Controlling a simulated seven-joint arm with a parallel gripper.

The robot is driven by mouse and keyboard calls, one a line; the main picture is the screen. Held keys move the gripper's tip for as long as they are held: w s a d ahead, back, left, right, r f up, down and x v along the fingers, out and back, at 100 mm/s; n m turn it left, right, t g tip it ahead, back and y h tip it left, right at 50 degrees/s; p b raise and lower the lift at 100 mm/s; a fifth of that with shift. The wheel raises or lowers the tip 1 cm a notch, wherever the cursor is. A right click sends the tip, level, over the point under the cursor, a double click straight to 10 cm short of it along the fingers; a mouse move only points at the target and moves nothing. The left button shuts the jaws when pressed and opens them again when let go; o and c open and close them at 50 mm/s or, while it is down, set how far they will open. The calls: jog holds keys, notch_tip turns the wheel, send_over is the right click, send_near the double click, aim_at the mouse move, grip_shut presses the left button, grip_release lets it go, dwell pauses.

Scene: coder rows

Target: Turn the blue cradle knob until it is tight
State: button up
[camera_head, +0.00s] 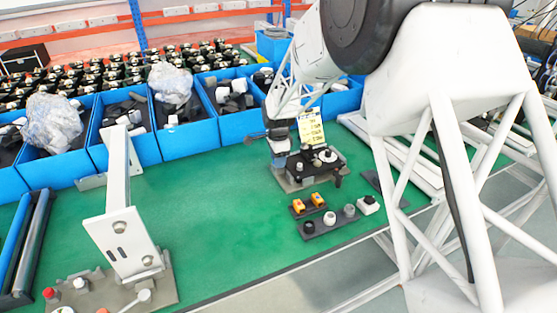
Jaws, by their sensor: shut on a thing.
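A dark fixture, seemingly the cradle (318,165), sits on a grey plate on the green bench, right of the middle. A small blue-grey part, which I take to be the blue cradle knob (279,161), is at its left side. My gripper (279,149) reaches down over this knob from above and is shut on it. The fingertips are small and dark here, and the gripper partly hides the knob. I cannot tell from this view how tight the knob sits. A round white and black part (326,156) lies on top of the fixture.
Blue bins (180,133) with dark and white parts line the bench's back. A yellow label card (310,127) stands behind the fixture. Small blocks with orange and round parts (318,222) sit in front. A grey bracket stand (130,240) rises at left. The green bench middle (215,220) is clear.

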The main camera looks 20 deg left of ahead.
jog(key=o, duration=0.9)
jog(key=shift+r, duration=0.15)
jog(key=shift+r, duration=2.35)
jog(key=shift+d, duration=0.1)
